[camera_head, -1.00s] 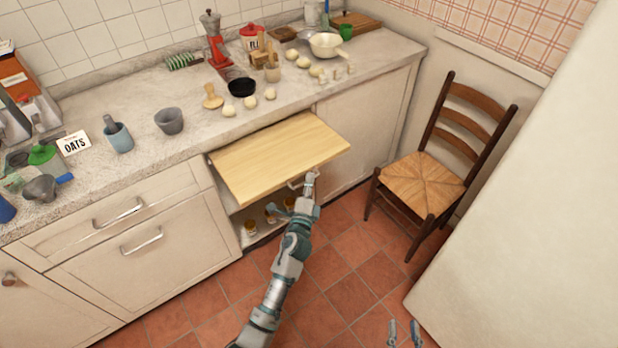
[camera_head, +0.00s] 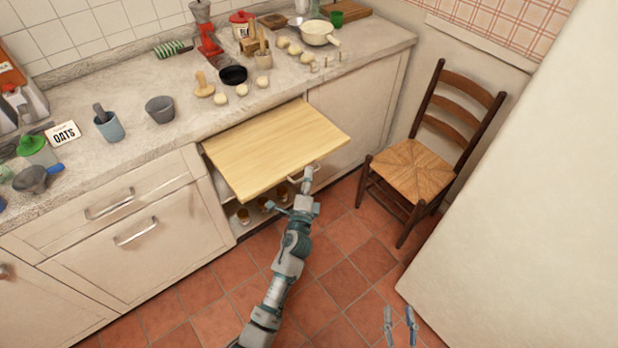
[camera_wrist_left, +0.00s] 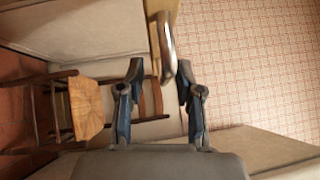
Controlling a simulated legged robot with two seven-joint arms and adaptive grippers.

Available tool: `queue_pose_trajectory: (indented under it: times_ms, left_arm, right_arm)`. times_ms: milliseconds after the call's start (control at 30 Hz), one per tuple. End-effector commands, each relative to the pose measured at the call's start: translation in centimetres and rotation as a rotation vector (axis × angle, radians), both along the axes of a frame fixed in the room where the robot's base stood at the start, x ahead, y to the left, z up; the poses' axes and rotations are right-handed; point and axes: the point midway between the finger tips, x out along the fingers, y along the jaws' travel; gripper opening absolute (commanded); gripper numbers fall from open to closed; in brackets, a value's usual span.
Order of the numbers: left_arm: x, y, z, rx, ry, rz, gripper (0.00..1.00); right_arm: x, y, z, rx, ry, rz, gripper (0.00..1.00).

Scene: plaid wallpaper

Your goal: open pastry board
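The pastry board (camera_head: 275,150) is a flat light-wood panel pulled well out of the counter front, above an open shelf space. A metal bar handle is on its front edge and shows close up in the left wrist view (camera_wrist_left: 167,45). My left gripper (camera_head: 306,176) is at this handle. In the wrist view its two fingers (camera_wrist_left: 160,70) are apart, with the handle's end between them, nearer the right finger. Firm contact cannot be told. My right gripper (camera_head: 400,322) is low at the right, its fingers apart and empty.
A wooden chair (camera_head: 413,170) with a woven seat stands right of the board. A large pale surface (camera_head: 520,200) fills the right side. The counter (camera_head: 190,120) holds cups, dough balls and a bowl. Red floor tiles (camera_head: 340,280) are clear in front.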

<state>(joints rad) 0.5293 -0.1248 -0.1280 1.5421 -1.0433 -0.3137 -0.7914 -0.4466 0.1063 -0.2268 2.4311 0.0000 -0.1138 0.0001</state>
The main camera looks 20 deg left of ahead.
Motion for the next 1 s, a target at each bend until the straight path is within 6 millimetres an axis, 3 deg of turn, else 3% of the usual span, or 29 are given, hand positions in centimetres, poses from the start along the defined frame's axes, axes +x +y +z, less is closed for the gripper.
queue_pose_trajectory:
  times_ms: [267, 700, 1000]
  left_arm:
    - [-0.9, -0.5, 0.1, 0.002, -0.004, -0.004, 0.35]
    - [-9.7, -1.0, -1.3, -0.003, 0.0, -0.002, 0.35]
    - [-11.8, -1.2, -1.6, -0.002, 0.0, 0.0, 0.35]
  right_arm:
    - [-0.2, 0.0, 0.2, -0.002, -0.004, 0.004, 0.4]
    - [-0.1, 0.0, 0.3, -0.003, -0.006, 0.001, 0.4]
    - [-0.1, 0.0, 0.3, -0.002, -0.007, 0.0, 0.4]
